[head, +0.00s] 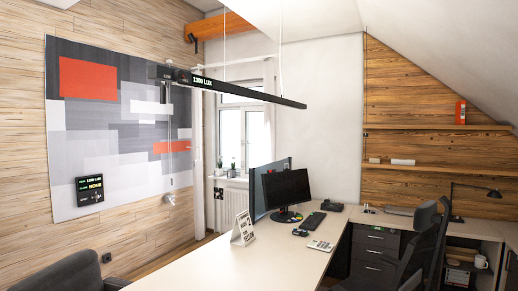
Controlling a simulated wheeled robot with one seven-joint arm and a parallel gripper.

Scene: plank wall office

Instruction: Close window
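The window (232,132) is in the far corner of the room, left of centre in the head view. It has a white frame and bright panes, with a white curtain (199,150) at its left side. Its lower right part is hidden by the monitors. From this distance I cannot tell whether a sash stands open or shut, and no handle can be made out. My gripper is not in view.
A long light desk (235,265) fills the foreground and bends right, bearing monitors (287,188) and a calendar (243,229). Dark chairs (70,272) stand at left and right. A black lamp (245,90) hangs above. A strip of floor (185,258) shows between the left wall and desk.

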